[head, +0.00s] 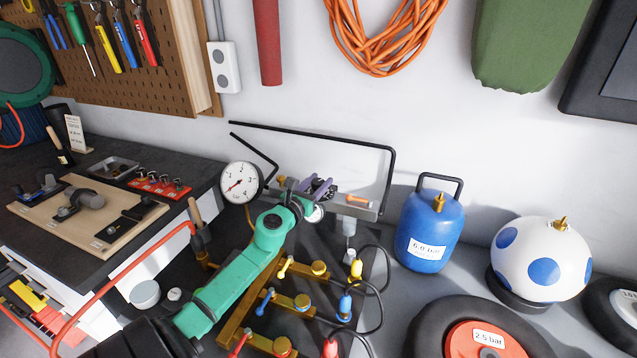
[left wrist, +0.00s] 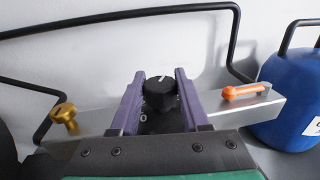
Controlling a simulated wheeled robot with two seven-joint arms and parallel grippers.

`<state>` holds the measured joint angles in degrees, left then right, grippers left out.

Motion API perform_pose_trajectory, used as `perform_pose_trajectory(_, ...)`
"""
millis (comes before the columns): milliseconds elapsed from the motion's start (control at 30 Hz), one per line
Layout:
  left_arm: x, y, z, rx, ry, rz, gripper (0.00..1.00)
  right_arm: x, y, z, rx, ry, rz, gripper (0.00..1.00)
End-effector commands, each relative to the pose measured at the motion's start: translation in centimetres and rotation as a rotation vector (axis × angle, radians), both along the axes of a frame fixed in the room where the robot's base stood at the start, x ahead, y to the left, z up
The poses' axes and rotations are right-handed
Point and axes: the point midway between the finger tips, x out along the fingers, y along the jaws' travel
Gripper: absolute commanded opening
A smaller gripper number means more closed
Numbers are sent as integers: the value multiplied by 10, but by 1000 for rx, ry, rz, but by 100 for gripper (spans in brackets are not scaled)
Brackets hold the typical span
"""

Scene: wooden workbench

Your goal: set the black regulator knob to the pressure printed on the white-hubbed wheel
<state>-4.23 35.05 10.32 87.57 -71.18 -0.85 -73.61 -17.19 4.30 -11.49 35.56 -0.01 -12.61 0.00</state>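The black regulator knob (left wrist: 160,94) sits on a grey metal bar, with a white mark on its top pointing away and slightly right. My left gripper (head: 318,188) reaches it, its purple fingers (left wrist: 160,84) on either side of the knob. Whether they touch it I cannot tell. In the head view the gripper hides the knob. The white pressure gauge (head: 240,182) stands just left, its needle toward the lower left. A wheel with a pale hub (head: 624,302) is cut off by the right edge, and its label is not readable. My right gripper is out of view.
A red-hubbed wheel (head: 470,346) is labelled 2.5 bar. A blue tank (head: 428,232) labelled 6.0 bar and a white ball with blue spots (head: 540,258) stand right. A bent black rod (head: 392,165) passes behind the bar. An orange lever (left wrist: 246,90) lies right of the knob.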

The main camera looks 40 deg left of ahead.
Motion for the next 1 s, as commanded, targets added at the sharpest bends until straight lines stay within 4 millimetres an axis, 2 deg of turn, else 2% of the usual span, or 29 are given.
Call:
perform_pose_trajectory(267, 0, 0, 1, 0, 0, 12, 0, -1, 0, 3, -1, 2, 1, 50)
perform_pose_trajectory(467, 0, -1, 4, 0, 1, 72, 0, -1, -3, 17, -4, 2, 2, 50)
perform_pose_trajectory(800, 0, -1, 6, -5, 0, 321, 0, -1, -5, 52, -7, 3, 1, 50)
perform_pose_trajectory(1000, 1, -1, 2, -4, -2, 510, 0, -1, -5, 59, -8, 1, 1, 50)
